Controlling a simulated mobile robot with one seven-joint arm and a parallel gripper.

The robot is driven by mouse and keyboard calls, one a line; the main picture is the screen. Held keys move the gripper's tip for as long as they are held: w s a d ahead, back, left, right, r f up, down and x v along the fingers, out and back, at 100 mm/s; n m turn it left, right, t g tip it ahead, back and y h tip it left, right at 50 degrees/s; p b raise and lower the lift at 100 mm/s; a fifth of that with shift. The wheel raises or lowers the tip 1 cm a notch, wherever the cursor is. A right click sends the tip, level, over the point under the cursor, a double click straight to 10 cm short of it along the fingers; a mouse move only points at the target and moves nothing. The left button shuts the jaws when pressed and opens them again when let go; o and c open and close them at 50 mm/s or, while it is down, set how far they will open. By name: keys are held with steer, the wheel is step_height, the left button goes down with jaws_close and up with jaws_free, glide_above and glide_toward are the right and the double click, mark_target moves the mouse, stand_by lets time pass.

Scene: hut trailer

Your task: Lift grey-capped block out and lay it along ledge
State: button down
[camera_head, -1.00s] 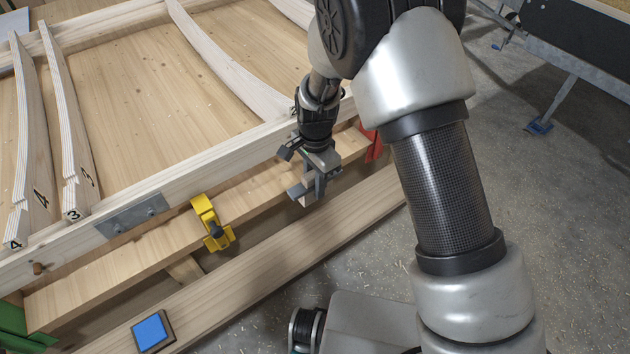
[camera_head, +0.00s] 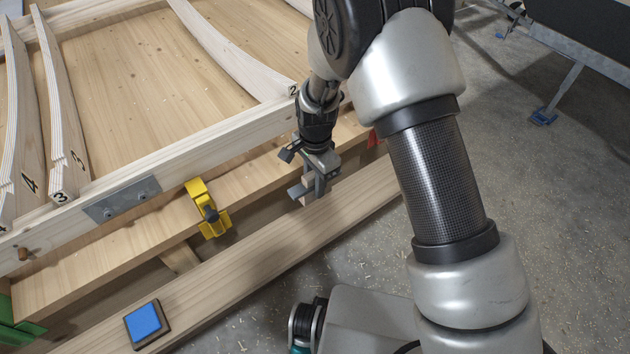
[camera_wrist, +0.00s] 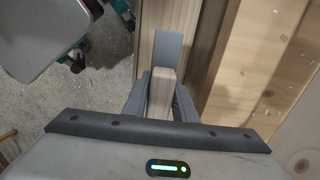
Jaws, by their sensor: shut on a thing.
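My gripper (camera_head: 314,190) is shut on a pale wooden block (camera_wrist: 162,97) with a flat grey cap (camera_wrist: 168,52) at its far end. In the head view the block (camera_head: 306,200) shows only as a small piece below the fingers, with grey beside it. The gripper is over the back edge of the long front plank (camera_head: 235,263). A second wooden ledge (camera_head: 95,262) runs behind it, across a gap. I cannot tell which is the task's ledge, or whether the block touches the plank.
A yellow clamp (camera_head: 207,210) sits on the back ledge, left of my gripper. A blue-topped pad (camera_head: 146,322) lies on the front plank's left end. A red piece (camera_head: 375,138) is behind my gripper. The plank between pad and gripper is clear.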

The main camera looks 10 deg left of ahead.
step_height(320, 180, down, 11)
steer(key=b, duration=0.7)
steer(key=shift+f, duration=0.2)
stand_by(0.4)
steer(key=shift+f+b, duration=0.2)
steer(key=shift+b, duration=0.1)
stand_by(0.7)
steer(key=shift+f+b, duration=0.4)
steer(key=shift+f, duration=0.25)
steer(key=shift+f, duration=0.15)
steer(key=shift+f+b, duration=0.7)
steer(key=shift+f, duration=0.15)
steer(key=shift+f, duration=0.7)
stand_by(0.6)
steer(key=c, duration=1.4)
jaws_free()
step_height(320, 180, up, 17)
steer(key=p, duration=0.4)
steer(key=shift+r, duration=0.2)
